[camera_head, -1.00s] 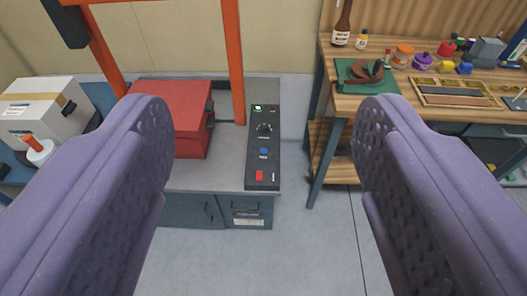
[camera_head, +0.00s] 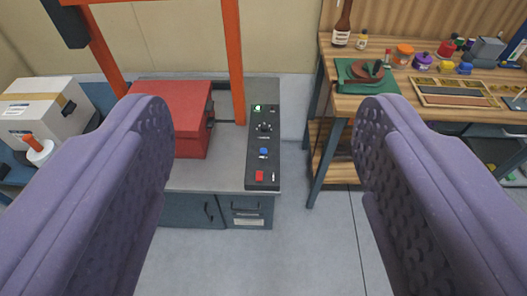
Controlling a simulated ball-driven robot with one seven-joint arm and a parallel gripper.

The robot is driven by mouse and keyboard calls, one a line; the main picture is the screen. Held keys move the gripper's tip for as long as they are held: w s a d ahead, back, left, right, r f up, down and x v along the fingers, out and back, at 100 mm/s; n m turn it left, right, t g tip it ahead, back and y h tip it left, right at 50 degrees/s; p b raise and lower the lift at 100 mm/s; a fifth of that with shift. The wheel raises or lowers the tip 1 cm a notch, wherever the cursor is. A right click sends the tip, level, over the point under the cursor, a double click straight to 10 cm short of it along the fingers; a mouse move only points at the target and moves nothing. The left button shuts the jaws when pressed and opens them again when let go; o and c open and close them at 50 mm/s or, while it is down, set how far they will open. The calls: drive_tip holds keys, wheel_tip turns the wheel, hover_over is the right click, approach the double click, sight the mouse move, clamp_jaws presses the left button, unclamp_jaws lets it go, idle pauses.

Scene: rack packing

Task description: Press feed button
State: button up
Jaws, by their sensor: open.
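A black control panel (camera_head: 254,163) lies on the grey cabinet top, right of a red box. It carries a blue button (camera_head: 263,151), a red switch or button (camera_head: 259,175), a dark knob (camera_head: 264,127) and a small green-lit display (camera_head: 258,108). The labels are too small to read, so I cannot tell which is the feed button. My gripper (camera_head: 263,125) is open and empty. Its two purple fingers stand wide apart in the foreground, with the panel seen between them and farther away.
The red box (camera_head: 181,115) sits under an orange frame (camera_head: 233,62) on the cabinet (camera_head: 212,180). A white carton (camera_head: 38,108) stands at left. A wooden workbench (camera_head: 420,103) at right holds bottles, jars and a tray. Bare floor (camera_head: 300,240) lies between cabinet and workbench.

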clamp_jaws()
idle(1.3)
drive_tip(key=shift+r, duration=0.1)
idle(0.4)
